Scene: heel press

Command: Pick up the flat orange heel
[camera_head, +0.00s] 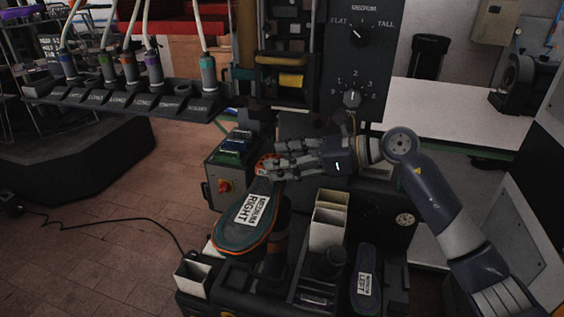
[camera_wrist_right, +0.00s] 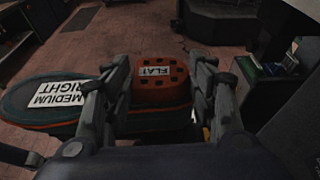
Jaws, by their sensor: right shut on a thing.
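The flat orange heel (camera_wrist_right: 172,98) shows in the wrist view with a white FLAT label and dark holes. It sits on the heel end of the green and orange sole labelled MEDIUM RIGHT (camera_wrist_right: 28,101). My right gripper (camera_wrist_right: 163,72) has a finger on each side of the heel and is shut on it. In the head view, my right gripper (camera_head: 268,170) reaches in from the right, and only a little of the orange heel (camera_head: 262,161) shows past its fingers. The sole (camera_head: 232,234) extends toward the front left, over a dark post. My left gripper is not in view.
A second sole labelled MEDIUM LEFT (camera_head: 366,262) stands at the front right. Beige bins (camera_head: 328,222) are beside the post. A control box with a red switch (camera_head: 226,186) is left of my gripper. The press panel with dials (camera_head: 357,60) rises behind.

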